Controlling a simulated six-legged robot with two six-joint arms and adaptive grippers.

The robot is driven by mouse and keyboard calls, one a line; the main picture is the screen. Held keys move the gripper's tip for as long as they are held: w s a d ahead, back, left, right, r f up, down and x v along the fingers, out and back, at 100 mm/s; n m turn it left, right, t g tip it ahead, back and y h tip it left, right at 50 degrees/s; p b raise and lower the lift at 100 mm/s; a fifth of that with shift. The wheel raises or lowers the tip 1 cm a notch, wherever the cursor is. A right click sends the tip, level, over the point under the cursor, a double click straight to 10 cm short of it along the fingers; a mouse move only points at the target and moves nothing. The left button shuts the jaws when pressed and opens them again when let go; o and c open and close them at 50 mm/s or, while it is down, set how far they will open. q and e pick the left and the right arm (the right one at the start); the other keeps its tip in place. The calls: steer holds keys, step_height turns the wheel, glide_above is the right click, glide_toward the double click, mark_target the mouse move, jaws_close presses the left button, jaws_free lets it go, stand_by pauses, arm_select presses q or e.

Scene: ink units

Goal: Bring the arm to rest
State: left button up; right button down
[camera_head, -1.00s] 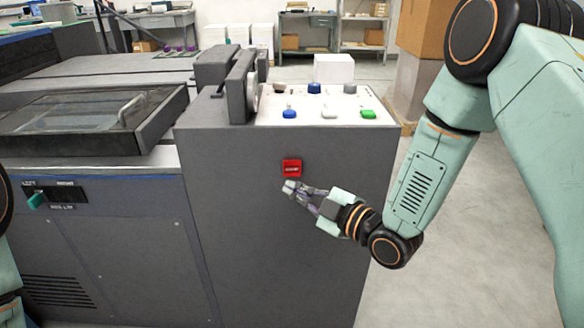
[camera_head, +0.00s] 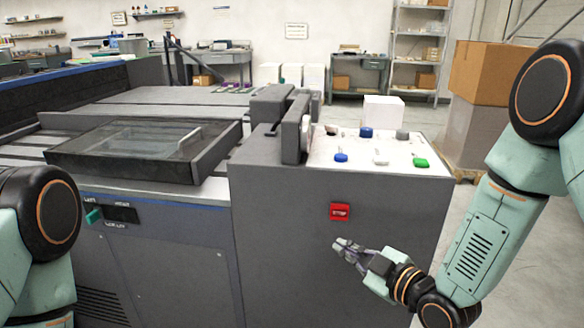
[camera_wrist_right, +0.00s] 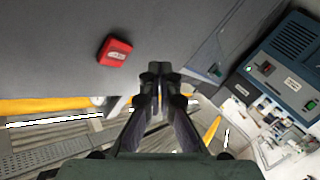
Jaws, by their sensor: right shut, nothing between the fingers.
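My right gripper (camera_head: 345,246) is shut and empty in front of the grey machine cabinet, just below a red button (camera_head: 340,212). In the right wrist view its closed fingers (camera_wrist_right: 155,72) point at the cabinet face, and the red button (camera_wrist_right: 114,51) lies up and left of them, apart from the fingertips. My right arm (camera_head: 480,245) comes in from the right and is bent, with the forearm reaching down to the gripper. My left arm (camera_head: 40,240) shows only in part at the left edge; its gripper is out of view.
The cabinet (camera_head: 300,260) carries a white panel with coloured buttons, including a green one (camera_head: 421,163). A glass-lidded cover (camera_head: 140,150) and a teal switch (camera_head: 95,216) are at left. Cardboard boxes (camera_head: 492,72) stand behind right. Grey floor lies right of the cabinet.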

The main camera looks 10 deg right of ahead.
steer(key=s+d+f+m+g+h+p, duration=0.1)
steer(key=s+d+f+m+g+h, duration=0.15)
steer(key=s+f+m+g, duration=0.35)
steer(key=s+d+f+m+g+h, duration=0.1)
steer(key=s+f+m+h, duration=0.25)
steer(key=s+f, duration=0.5)
steer(key=s+d+f+m+g+p, duration=0.1)
steer(key=s+f+m+g, duration=0.1)
steer(key=s, duration=0.8)
steer(key=s+d+f+m+g+h, duration=0.1)
steer(key=s+f+g, duration=0.3)
steer(key=s, duration=0.7)
steer(key=shift+s+m+g+p, duration=0.25)
steer(key=shift+m+g+p, duration=0.15)
steer(key=shift+m+g, duration=0.1)
